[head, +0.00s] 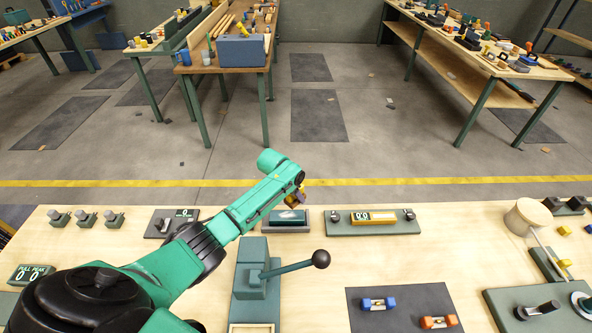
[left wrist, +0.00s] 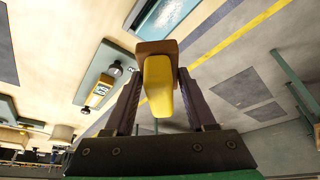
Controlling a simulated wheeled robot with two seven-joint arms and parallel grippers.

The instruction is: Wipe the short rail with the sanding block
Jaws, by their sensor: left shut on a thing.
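My left gripper (left wrist: 158,95) is shut on the sanding block (left wrist: 158,85), which has a yellow grip and a brown base. In the head view, my left gripper (head: 298,196) is above the far edge of the bench, beside a grey-rimmed teal pad (head: 288,216), with the block mostly hidden by the gripper. To its right, a green plate (head: 345,230) bears a short yellow bar with a display; I cannot tell whether this is the short rail. It also shows in the left wrist view (left wrist: 98,92), apart from the block. My right gripper is not in view.
A dark mat (head: 403,308) with a blue and an orange dumbbell-shaped piece lies at front right. A wooden spool (head: 527,218) stands farther right. Bare bench lies between these.

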